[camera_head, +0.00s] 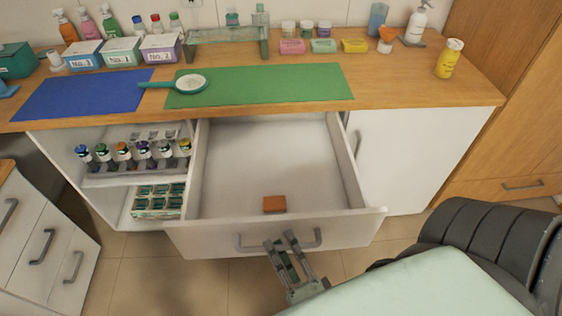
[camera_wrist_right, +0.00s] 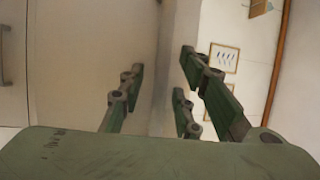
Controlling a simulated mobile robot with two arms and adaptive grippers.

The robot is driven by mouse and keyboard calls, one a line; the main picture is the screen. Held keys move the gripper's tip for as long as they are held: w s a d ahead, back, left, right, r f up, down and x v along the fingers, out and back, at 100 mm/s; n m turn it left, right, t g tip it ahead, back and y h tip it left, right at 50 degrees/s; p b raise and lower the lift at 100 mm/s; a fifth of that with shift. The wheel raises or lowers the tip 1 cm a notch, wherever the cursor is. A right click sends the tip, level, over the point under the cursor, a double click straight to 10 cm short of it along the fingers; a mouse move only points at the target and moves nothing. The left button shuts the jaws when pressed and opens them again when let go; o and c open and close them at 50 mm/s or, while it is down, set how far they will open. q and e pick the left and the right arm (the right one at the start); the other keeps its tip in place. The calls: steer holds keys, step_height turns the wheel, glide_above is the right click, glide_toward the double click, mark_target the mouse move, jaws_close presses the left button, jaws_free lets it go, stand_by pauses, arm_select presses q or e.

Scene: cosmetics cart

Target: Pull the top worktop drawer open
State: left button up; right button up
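The top worktop drawer (camera_head: 215,239) is pulled far out from under the worktop in the head view, its inside open to view. A small brown block (camera_head: 274,204) lies in it near the front. The drawer's grey bar handle (camera_head: 308,239) is on its front panel. My right gripper (camera_head: 282,242) is at the middle of this handle, its fingers overlapping the bar; I cannot tell whether they touch it. In the right wrist view my right gripper (camera_wrist_right: 160,85) has its fingers spread apart with nothing seen between them. My left gripper is not in view.
The wooden worktop (camera_head: 420,92) carries a blue mat (camera_head: 75,95), a green mat (camera_head: 270,85), bottles and labelled boxes. Open shelves (camera_head: 125,178) with small bottles are left of the drawer. A dark chair (camera_head: 480,235) and a pale padded surface (camera_head: 410,290) fill the lower right.

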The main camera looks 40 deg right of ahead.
steer(key=v, duration=1.1)
steer(key=shift+s, duration=0.3)
steer(key=shift+f, duration=0.15)
